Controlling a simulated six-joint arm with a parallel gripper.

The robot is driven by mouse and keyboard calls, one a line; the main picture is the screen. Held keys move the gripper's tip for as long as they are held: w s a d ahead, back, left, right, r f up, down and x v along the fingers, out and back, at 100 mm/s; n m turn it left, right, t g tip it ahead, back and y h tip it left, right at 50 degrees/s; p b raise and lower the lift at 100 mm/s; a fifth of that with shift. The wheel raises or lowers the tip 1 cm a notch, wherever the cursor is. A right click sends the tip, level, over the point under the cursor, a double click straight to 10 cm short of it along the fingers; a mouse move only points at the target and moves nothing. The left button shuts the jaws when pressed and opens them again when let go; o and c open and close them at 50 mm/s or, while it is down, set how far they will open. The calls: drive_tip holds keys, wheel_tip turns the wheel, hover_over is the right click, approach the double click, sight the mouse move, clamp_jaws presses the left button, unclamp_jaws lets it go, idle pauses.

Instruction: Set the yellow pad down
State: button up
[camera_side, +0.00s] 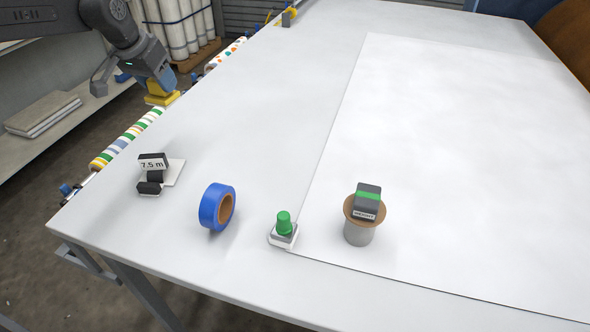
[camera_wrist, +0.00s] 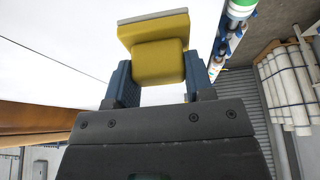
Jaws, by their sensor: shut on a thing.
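My gripper (camera_side: 146,79) is at the upper left in the side view, by the table's left edge. It is shut on the yellow pad (camera_side: 162,92), which hangs below the fingers. In the wrist view the yellow pad (camera_wrist: 160,62) sits between the two blue fingers of my gripper (camera_wrist: 160,82), with a wider yellow plate at its far end. The side view does not clearly show whether the pad touches the table or is above it.
On the white table (camera_side: 262,130) stand a black counter marked 7.5 m (camera_side: 153,162), blue tape (camera_side: 217,207), a green button (camera_side: 284,224) and a cork-topped cylinder (camera_side: 359,231) bearing a dark block (camera_side: 367,198). A striped roll (camera_side: 125,138) runs along the left edge. A white sheet (camera_side: 450,150) lies right.

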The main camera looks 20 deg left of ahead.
drive_tip(key=s+d+m+g+h, duration=0.1)
drive_tip(key=d+m+h, duration=0.1)
drive_tip(key=d+m, duration=0.65)
drive_tip(key=s+d+m+g+h, duration=0.2)
drive_tip(key=d+m, duration=0.2)
drive_tip(key=d, duration=0.9)
drive_tip(key=d+f, duration=0.2)
drive_tip(key=d, duration=0.2)
drive_tip(key=d+f, duration=0.2)
drive_tip(key=d, duration=0.2)
drive_tip(key=s+d+f, duration=0.1)
drive_tip(key=d+f, duration=0.1)
drive_tip(key=d, duration=0.2)
drive_tip(key=shift+f, duration=0.15)
drive_tip(key=shift+d+f, duration=0.15)
drive_tip(key=shift+d, duration=0.05)
drive_tip(key=shift+f, duration=2.05)
drive_tip(key=shift+f, duration=0.15)
drive_tip(key=o, duration=0.9)
